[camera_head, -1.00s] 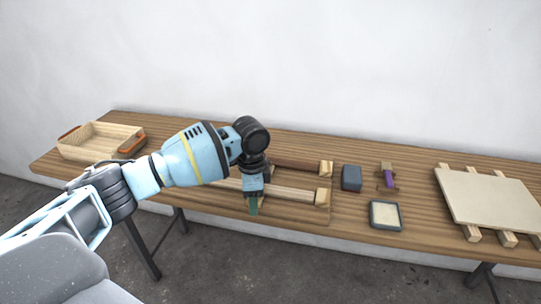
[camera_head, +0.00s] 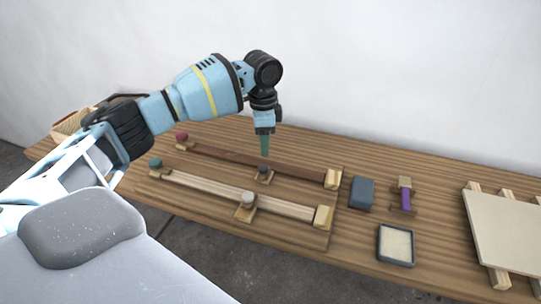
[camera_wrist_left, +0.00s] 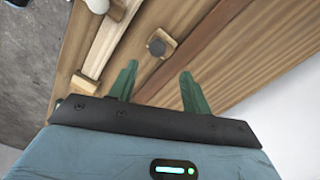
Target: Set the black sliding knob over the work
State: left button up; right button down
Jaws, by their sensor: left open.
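The black sliding knob (camera_head: 264,171) stands on a small wooden block beside the dark brown wooden strip (camera_head: 225,156). It also shows in the left wrist view (camera_wrist_left: 157,46), where it is ahead of the gap between my fingertips. My left gripper (camera_head: 264,148) points down above the knob, with its green fingers apart and empty; in the left wrist view the fingers (camera_wrist_left: 158,75) do not touch the knob. A pale knob (camera_head: 247,198) stands on a wooden block at the pale wooden strip (camera_head: 190,184), nearer the front. My right gripper is out of view.
Red (camera_head: 182,138) and green (camera_head: 155,162) end knobs lie left; wooden end blocks (camera_head: 323,217) lie right. Farther right are a dark blue block (camera_head: 362,193), a purple-wrapped piece (camera_head: 405,200), a framed pad (camera_head: 396,245) and a slatted board (camera_head: 508,235). A wall stands behind.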

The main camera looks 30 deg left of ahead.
aim_at(263, 167)
pick_arm(q)
jog(key=shift+s, duration=0.3)
jog(key=shift+s+f, duration=0.2)
jog(key=shift+f, duration=0.35)
notch_tip(263, 167, down, 5)
jog(key=shift+w+r, duration=0.1)
jog(key=shift+f, duration=0.85)
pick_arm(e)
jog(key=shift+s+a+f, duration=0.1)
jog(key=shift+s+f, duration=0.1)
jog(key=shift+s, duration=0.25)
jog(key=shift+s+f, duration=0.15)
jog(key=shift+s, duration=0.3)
